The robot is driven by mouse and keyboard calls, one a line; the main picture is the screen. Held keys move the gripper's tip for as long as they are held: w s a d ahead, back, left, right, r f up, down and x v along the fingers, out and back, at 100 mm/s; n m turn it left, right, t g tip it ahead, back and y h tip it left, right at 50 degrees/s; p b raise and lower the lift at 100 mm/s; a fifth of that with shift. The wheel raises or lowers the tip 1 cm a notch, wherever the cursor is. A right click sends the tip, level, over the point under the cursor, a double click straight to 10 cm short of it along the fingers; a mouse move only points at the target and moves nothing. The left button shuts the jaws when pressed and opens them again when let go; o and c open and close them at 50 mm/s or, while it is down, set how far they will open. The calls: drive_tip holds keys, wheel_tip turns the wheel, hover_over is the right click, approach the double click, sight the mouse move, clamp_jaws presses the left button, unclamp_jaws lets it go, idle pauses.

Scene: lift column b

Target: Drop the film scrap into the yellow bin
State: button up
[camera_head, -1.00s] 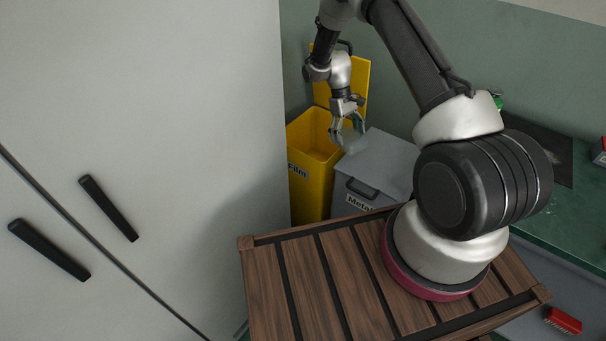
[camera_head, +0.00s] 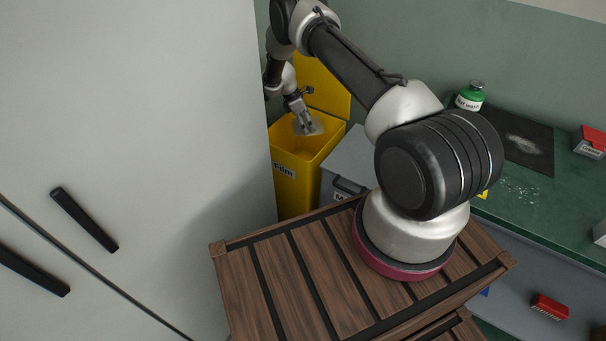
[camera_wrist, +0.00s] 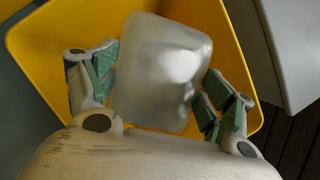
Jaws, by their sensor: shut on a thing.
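The film scrap (camera_wrist: 158,75) is a pale, see-through sheet. It also shows in the head view (camera_head: 309,126) as a small greyish patch. My gripper (camera_wrist: 160,85) is shut on the film scrap, with a green-padded finger on each side of it. In the head view my gripper (camera_head: 302,116) points down over the yellow bin (camera_head: 298,180), which is labelled "Film" and has its yellow lid raised behind. In the wrist view the bin's yellow wall (camera_wrist: 30,45) surrounds the scrap. I cannot tell whether the scrap is above the rim or just inside it.
A grey bin (camera_head: 350,150) with a dark handle stands right of the yellow bin. A tall pale cabinet (camera_head: 130,130) fills the left. A green counter (camera_head: 540,205) at the right holds a green-labelled bottle (camera_head: 471,96) and a dark mat (camera_head: 525,146).

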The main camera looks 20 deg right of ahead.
drive_tip(key=shift+f, duration=0.65)
drive_tip(key=o, duration=0.9)
drive_tip(key=shift+c, duration=0.2)
drive_tip(key=v, duration=1.2)
drive_tip(key=shift+d, duration=0.15)
